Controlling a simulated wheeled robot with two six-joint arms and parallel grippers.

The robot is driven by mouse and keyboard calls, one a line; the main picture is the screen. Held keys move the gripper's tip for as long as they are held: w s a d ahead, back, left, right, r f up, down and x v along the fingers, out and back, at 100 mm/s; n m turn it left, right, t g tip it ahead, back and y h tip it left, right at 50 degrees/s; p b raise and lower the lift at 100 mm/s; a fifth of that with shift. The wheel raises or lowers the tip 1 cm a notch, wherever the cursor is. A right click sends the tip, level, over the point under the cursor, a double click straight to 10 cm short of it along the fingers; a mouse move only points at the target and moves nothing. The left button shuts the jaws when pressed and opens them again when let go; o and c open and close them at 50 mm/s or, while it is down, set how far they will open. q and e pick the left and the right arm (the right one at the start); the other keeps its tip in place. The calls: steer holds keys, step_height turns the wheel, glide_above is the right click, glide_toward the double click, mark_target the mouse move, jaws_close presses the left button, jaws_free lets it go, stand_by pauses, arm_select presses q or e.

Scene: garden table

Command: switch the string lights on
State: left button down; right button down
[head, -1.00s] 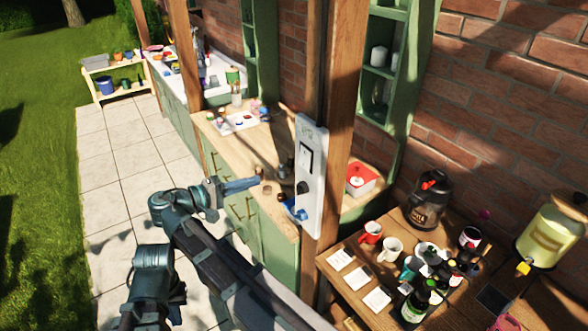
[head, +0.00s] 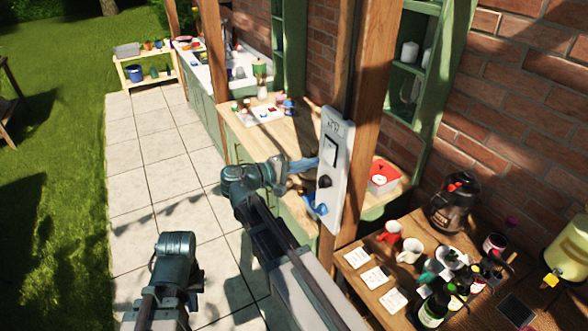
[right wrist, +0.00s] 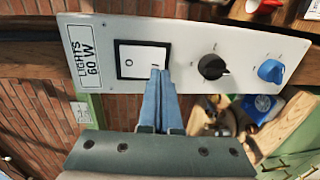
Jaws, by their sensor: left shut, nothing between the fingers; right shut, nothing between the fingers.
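A white switch panel (head: 333,190) is fixed on a wooden post. It has a rocker switch (head: 331,150), a black knob (head: 324,181) and a blue knob (head: 320,209). In the right wrist view the panel (right wrist: 190,40) is labelled "LIGHTS 60 W", and the rocker (right wrist: 135,58) shows an "O" on its left part. My right gripper (head: 316,162) is shut and empty, its blue fingertips (right wrist: 159,72) in front of the rocker's right edge. I cannot tell whether they touch it or which side is pressed. My left gripper's fingers are not visible. No string lights show.
A wooden counter (head: 270,135) is behind the post. At right, a table holds a red mug (head: 391,232), a white mug (head: 410,250), a dark kettle (head: 457,205), cards and bottles. Paving (head: 140,170) is clear at left.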

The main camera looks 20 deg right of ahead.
mark_target(326, 160)
steer(key=shift+w+d+f, duration=0.1)
steer(key=shift+d+f, duration=0.05)
steer(key=shift+d, duration=1.15)
steer(key=shift+d+f, duration=0.15)
steer(key=shift+d, duration=0.15)
steer(key=shift+a, duration=0.1)
